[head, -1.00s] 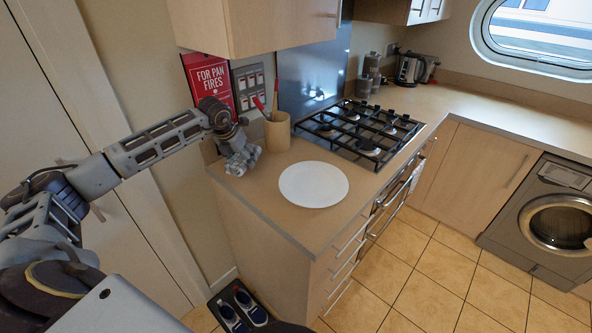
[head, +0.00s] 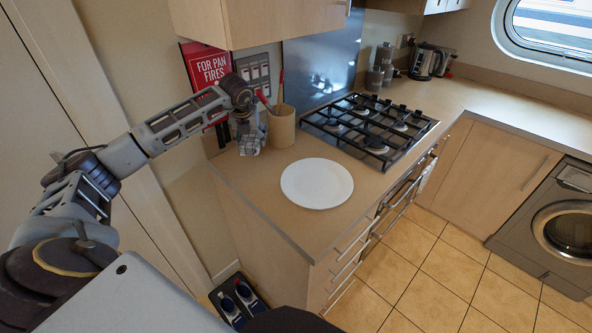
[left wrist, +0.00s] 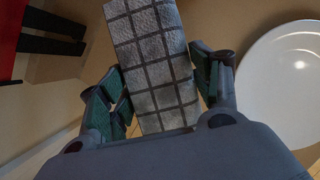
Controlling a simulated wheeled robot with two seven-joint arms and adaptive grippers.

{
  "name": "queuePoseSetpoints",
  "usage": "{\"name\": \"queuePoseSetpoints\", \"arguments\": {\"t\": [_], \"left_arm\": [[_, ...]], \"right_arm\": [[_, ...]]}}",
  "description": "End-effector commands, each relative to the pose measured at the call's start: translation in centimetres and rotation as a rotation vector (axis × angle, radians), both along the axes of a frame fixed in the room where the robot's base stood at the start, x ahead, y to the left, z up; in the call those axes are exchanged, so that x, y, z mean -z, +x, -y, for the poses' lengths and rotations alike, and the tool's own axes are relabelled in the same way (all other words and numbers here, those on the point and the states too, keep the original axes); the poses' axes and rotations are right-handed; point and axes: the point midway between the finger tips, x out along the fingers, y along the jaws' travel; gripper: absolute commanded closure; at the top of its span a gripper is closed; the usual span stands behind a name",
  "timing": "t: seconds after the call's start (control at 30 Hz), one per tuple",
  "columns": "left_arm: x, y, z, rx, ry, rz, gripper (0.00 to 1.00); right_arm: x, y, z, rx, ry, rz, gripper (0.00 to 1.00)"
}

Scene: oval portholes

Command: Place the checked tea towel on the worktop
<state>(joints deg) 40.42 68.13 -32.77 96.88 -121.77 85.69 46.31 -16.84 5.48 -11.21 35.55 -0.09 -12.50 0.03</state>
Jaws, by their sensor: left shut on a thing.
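The checked tea towel (left wrist: 152,62), grey with dark lines, is a folded strip between the two fingers of my left gripper (left wrist: 160,85) in the left wrist view. The gripper is shut on it. In the head view my left gripper (head: 250,146) points down over the back left corner of the worktop (head: 258,200), beside the utensil pot. The towel is small and partly hidden there, and I cannot tell whether it touches the worktop. My right gripper is not in view.
A white plate (head: 317,183) lies in front of the gripper. The utensil pot (head: 282,127) stands close on its right, and the gas hob (head: 370,128) lies beyond. A red fire-blanket box (head: 202,68) hangs behind. The worktop's front left part is bare.

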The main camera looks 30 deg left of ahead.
Motion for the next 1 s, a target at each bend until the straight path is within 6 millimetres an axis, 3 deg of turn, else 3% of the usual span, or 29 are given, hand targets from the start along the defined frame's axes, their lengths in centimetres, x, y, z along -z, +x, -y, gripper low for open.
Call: {"name": "queuePoseSetpoints", "arguments": {"t": [0.23, 0.6, 1.0], "left_arm": [[1.1, 0.0, 0.0, 0.001, 0.000, -0.001, 0.55], [5.6, 0.0, 0.0, 0.000, 0.000, -0.001, 0.55], [6.3, 0.0, 0.0, 0.001, 0.000, 0.000, 0.55]], "right_arm": [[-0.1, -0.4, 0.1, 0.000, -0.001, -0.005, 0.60], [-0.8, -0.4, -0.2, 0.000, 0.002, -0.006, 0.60], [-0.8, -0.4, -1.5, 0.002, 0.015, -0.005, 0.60]]}}
